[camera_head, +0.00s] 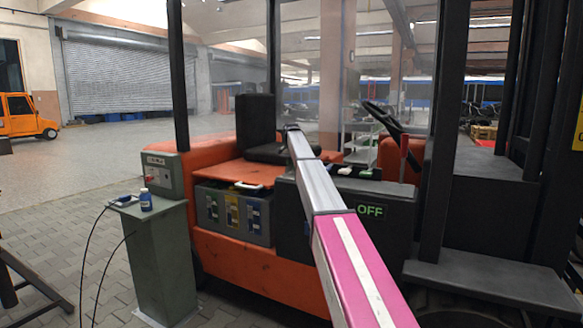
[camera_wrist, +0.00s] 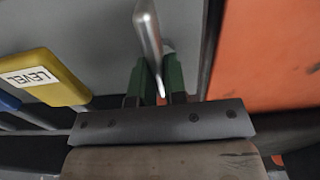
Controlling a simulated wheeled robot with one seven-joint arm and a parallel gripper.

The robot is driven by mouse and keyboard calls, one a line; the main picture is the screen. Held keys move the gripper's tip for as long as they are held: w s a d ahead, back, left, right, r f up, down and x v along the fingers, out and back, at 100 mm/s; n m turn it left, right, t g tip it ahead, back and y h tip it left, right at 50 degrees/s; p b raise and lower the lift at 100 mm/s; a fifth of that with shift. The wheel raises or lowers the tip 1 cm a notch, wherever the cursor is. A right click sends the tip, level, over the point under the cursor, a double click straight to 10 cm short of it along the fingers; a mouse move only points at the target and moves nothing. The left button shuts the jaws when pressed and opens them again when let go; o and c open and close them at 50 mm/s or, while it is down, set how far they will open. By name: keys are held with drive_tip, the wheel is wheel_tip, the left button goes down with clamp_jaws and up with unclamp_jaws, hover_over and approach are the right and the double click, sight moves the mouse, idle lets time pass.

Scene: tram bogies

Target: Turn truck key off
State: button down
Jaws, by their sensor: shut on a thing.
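The truck (camera_head: 255,262) is an orange forklift, with a green OFF sign (camera_head: 371,211) on its dark side panel. In the wrist view my gripper (camera_wrist: 158,75) has two green fingers close together around a slim silvery metal handle (camera_wrist: 147,32). The handle runs up from between the fingers. I cannot tell from its shape whether it is the truck key. The head view does not clearly show my gripper; my arm crosses the truck's side there.
The wrist view shows a yellow handle labelled LEVEL (camera_wrist: 48,78) at left and an orange panel (camera_wrist: 265,50) at right.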

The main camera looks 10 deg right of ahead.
drive_tip(key=c, duration=1.2)
unclamp_jaws()
drive_tip(key=shift+o, duration=0.2)
drive_tip(key=shift+r, duration=0.1)
wheel_tip(320, 180, up, 11)
drive_tip(key=shift+f, duration=0.2)
